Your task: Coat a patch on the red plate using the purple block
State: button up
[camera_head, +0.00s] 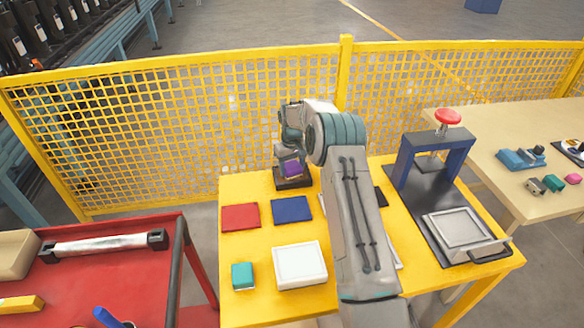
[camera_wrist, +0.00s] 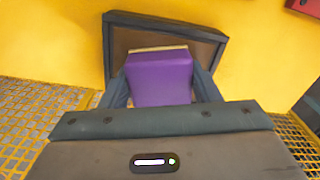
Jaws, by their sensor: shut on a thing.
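The red plate (camera_head: 240,217) lies flat at the left of the yellow table, with its top bare as far as I can see. The purple block (camera_head: 292,169) is between the fingers of my gripper (camera_head: 291,165), over a dark tray (camera_head: 294,184) at the table's back edge. In the wrist view my gripper (camera_wrist: 160,90) is shut on the purple block (camera_wrist: 158,75), a finger on each side. A tan layer edges the block's far end. The dark tray (camera_wrist: 116,45) has a brown floor. Whether the block touches that floor, I cannot tell.
A blue plate (camera_head: 291,209) lies right of the red one. A teal block (camera_head: 243,275) and a white square tray (camera_head: 300,266) are in front. A press (camera_head: 436,155) stands at the right. A yellow mesh fence (camera_head: 190,130) runs close behind the table.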

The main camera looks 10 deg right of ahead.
aim_at(292, 166)
dwell(0.4)
jog(key=shift+r+p, duration=1.65)
jog(key=shift+r, duration=1.85)
jog(key=s+f+m, duration=0.1)
jog(key=s, duration=0.6)
jog(key=s+f+m, duration=0.1)
jog(key=s, duration=0.7)
jog(key=s+f+m, duration=0.1)
jog(key=s+f, duration=0.1)
jog(key=s, duration=0.6)
jog(key=shift+s, duration=0.2)
jog(key=shift+s+f, duration=0.1)
